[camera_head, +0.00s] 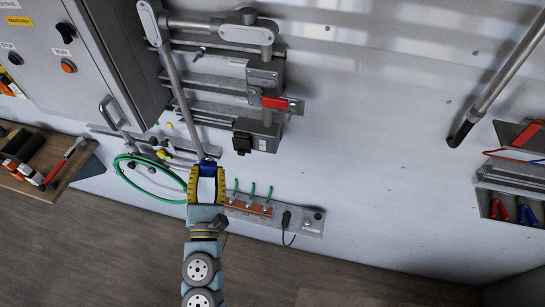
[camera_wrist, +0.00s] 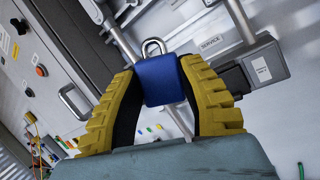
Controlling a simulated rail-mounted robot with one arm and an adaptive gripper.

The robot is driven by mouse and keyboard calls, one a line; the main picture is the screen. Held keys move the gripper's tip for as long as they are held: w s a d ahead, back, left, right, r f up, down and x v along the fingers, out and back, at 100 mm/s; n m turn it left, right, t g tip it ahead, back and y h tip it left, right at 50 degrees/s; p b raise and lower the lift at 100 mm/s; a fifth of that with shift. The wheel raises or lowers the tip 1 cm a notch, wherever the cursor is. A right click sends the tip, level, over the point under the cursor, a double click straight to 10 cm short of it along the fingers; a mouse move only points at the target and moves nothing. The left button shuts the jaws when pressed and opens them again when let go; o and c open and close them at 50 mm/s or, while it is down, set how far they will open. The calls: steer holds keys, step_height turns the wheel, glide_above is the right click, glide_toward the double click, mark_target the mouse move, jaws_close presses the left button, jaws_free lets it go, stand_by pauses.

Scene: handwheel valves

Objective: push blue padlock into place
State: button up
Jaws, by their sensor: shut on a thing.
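The blue padlock (camera_wrist: 160,80) is gripped between the two yellow ridged fingers of my gripper (camera_wrist: 163,88) in the wrist view. Its grey shackle (camera_wrist: 153,47) points up and away from the gripper. In the head view my gripper (camera_head: 206,176) is in front of the wall at lower centre, and a little of the blue padlock (camera_head: 207,161) shows at its tips. A red switch handle (camera_head: 275,102) sits on a grey box higher up and to the right. The padlock is apart from this box.
A grey cabinet (camera_head: 90,45) with buttons and a handle stands at the left. A green hose (camera_head: 135,180) hangs left of my gripper. A strip with green cables (camera_head: 253,205) is close on its right. A tool shelf (camera_head: 40,165) is at far left.

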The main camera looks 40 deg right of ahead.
steer(key=s+d+r+m+g+h+b, duration=0.1)
steer(key=s+d+m+g+h, duration=0.4)
steer(key=d, duration=0.8)
steer(key=s+r+m+g, duration=0.1)
steer(key=s+m+g, duration=0.1)
steer(key=s, duration=0.1)
steer(key=shift+d+r+g, duration=0.3)
steer(key=shift+d+r, duration=0.1)
steer(key=shift+s+f+b, duration=0.1)
steer(key=shift+f+b, duration=0.05)
steer(key=shift+b, duration=0.9)
steer(key=shift+w+d+b, duration=0.5)
steer(key=shift+w+d, duration=0.05)
steer(key=shift+d, duration=0.25)
steer(key=shift+w+d+b, duration=0.45)
steer(key=shift+w+d, duration=0.1)
steer(key=shift+d, duration=0.2)
steer(key=shift+w+d+b, duration=0.5)
steer(key=shift+w+d, duration=0.05)
steer(key=shift+d, duration=0.25)
steer(key=shift+w+d, duration=0.1)
steer(key=shift+w+d+b, duration=0.6)
steer(key=shift+d+b, duration=0.05)
steer(key=shift+d, duration=0.25)
steer(key=shift+w+d+b, duration=0.6)
steer(key=shift+d+b, duration=0.05)
steer(key=shift+d, duration=0.2)
steer(key=o, duration=1.2)
steer(key=shift+a, duration=0.1)
